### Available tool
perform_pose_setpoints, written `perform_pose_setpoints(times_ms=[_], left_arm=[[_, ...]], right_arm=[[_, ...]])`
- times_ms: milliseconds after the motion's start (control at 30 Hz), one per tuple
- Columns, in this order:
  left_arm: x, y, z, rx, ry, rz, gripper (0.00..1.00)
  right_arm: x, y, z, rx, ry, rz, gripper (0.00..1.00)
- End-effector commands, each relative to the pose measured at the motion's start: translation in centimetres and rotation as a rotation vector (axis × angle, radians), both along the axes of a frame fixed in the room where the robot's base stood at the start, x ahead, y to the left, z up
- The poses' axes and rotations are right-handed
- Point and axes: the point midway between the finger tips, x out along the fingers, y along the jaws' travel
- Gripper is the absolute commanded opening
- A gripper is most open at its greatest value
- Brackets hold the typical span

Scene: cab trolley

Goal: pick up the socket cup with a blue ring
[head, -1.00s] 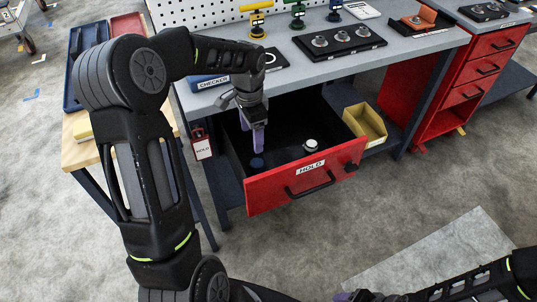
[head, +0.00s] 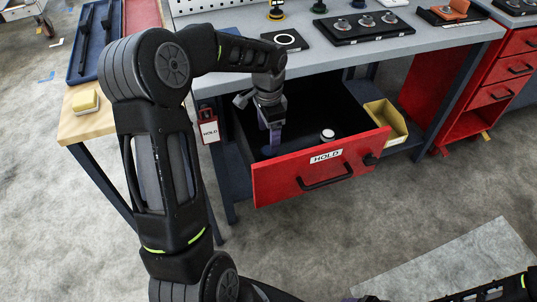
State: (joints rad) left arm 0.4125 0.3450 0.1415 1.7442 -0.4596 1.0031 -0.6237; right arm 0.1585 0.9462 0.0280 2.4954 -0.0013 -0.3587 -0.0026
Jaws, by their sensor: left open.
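The open red drawer (head: 283,180), labelled HOLD, holds a small dark blue-topped cup (head: 268,151) at its left and a cup with a white top (head: 327,135) further right. My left gripper (head: 273,143) points down into the drawer, its purple fingers at the blue-topped cup. The gripper is open; the fingers partly hide the cup, and I cannot tell whether they touch it or sit around it. My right gripper (head: 370,298) barely shows at the bottom edge, and its jaws cannot be made out.
The grey workbench (head: 440,45) stands over the drawer, with a black tray (head: 345,38) of several metal cups. A yellow bin (head: 388,120) sits right of the drawer. A red HOLD tag (head: 209,128) hangs at its left. A wooden side table (head: 85,125) is at left.

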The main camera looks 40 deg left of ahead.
Motion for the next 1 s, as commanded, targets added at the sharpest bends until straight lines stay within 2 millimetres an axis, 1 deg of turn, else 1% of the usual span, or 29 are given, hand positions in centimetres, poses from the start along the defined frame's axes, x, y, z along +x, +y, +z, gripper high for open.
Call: perform_pose_setpoints(times_ms=[233,533,633,900,1000], left_arm=[[-0.1,0.0,-2.4,-0.001,0.003,0.0,0.73],[0.0,0.0,-2.6,0.0,0.001,0.0,0.73],[-0.1,0.0,-3.1,-0.001,0.002,0.0,0.73],[-0.1,0.0,-6.8,-0.001,0.004,-0.001,0.73],[-0.1,0.0,-7.6,-0.001,0.002,-0.001,0.73]], right_arm=[[0.0,0.0,-0.2,0.0,0.0,0.0,0.69],[0.0,0.0,-0.1,0.0,0.0,0.0,0.69],[0.0,0.0,-0.2,0.0,0.0,0.0,0.69],[0.0,0.0,-0.2,0.0,0.0,0.0,0.69],[0.0,0.0,-0.2,0.0,0.0,0.0,0.69]])
